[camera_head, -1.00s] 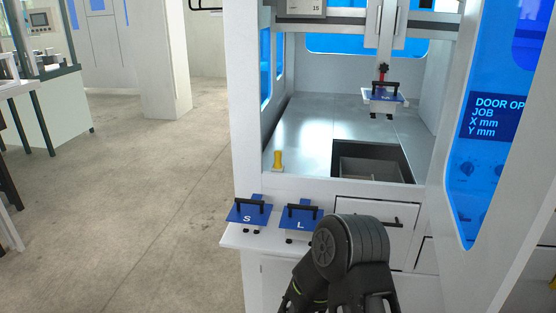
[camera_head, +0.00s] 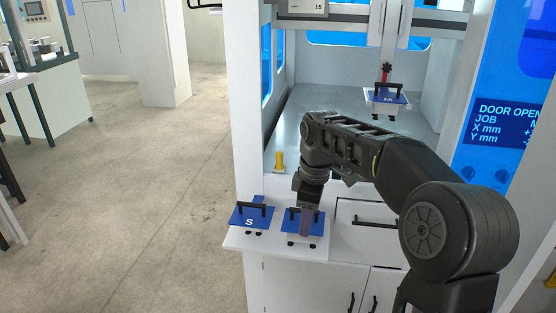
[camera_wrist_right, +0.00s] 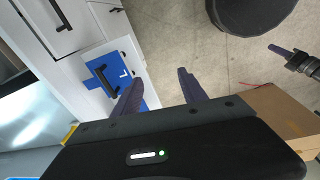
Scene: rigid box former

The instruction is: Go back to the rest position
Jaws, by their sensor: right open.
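My right gripper (camera_head: 305,230) hangs fingers down in front of the blue L plate (camera_head: 290,228) on the white shelf and partly hides it. In the right wrist view the gripper (camera_wrist_right: 160,82) is open and empty. There the L plate (camera_wrist_right: 122,58) with its black handle lies left of the fingers, not between them. The blue S plate (camera_head: 251,217) with a black handle sits on the shelf to the left. A third blue plate (camera_head: 386,97) with a handle hangs inside the machine. My left gripper does not show in the head view.
The white shelf (camera_head: 262,243) juts out from the machine front, above cabinet doors. A cardboard box (camera_wrist_right: 280,110) shows in the wrist view.

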